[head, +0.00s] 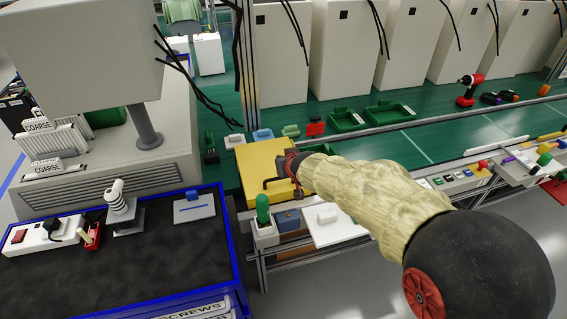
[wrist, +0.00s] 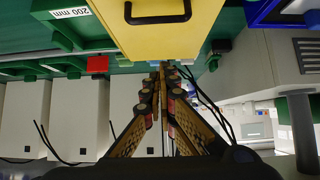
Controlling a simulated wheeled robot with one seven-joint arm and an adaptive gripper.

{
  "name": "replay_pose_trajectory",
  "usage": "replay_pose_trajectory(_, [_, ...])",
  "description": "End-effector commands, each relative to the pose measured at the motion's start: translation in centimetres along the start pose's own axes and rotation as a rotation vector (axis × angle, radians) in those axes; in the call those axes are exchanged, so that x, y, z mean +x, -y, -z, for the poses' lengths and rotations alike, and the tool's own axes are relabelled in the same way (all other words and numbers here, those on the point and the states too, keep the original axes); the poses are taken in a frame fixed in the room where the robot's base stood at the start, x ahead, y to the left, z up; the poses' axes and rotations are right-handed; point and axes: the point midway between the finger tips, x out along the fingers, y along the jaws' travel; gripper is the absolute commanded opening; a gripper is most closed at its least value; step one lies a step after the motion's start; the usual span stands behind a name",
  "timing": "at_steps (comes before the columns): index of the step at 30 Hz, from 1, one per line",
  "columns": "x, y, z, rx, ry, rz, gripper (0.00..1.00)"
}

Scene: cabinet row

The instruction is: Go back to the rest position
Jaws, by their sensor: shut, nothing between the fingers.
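My gripper (head: 284,172) is shut and empty at the end of my sleeved arm, beside the yellow box (head: 255,160) on the green bench. In the wrist view my gripper's fingers (wrist: 162,68) meet at their tips, below the yellow box (wrist: 170,35) in the picture. The box's dark handle (wrist: 157,15) shows there, apart from the fingertips. In the head view, my arm and gripper overlap the right part of the box. The gap between gripper and box is hard to judge in this view.
White cabinets (head: 345,45) line the back of the green bench (head: 440,135). Green trays (head: 390,112) and a red drill (head: 469,88) lie on it. A dark-topped cart (head: 160,255) stands at left, and a white plate (head: 335,225) sits under my forearm. Floor is clear at lower right.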

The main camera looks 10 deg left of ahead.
Motion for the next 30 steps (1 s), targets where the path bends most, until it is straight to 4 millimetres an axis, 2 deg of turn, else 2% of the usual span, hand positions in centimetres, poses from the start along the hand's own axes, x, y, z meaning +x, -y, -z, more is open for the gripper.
replay_pose_trajectory(6, [-0.1,0.0,-0.2,-0.006,0.000,0.000,0.00])
replay_pose_trajectory(9, [-0.1,-0.4,-1.3,-0.030,0.040,-0.013,0.00])
replay_pose_trajectory(11, [-0.2,-0.7,-3.0,-0.040,0.090,-0.023,0.00])
replay_pose_trajectory(13, [-0.4,-1.0,-5.7,-0.049,0.157,-0.034,0.00])
replay_pose_trajectory(16, [-2.4,-1.6,-9.6,-0.061,0.277,-0.051,0.00])
replay_pose_trajectory(18, [-5.1,-2.3,-11.8,-0.061,0.358,-0.065,0.00])
replay_pose_trajectory(20, [-7.9,-3.3,-13.0,-0.053,0.416,-0.078,0.00])
replay_pose_trajectory(23, [-13.3,-5.0,-14.9,-0.026,0.499,-0.098,0.00])
replay_pose_trajectory(29, [-26.1,-7.9,-18.6,0.076,0.609,-0.131,0.00])
replay_pose_trajectory(30, [-28.8,-8.3,-19.5,0.103,0.619,-0.136,0.00])
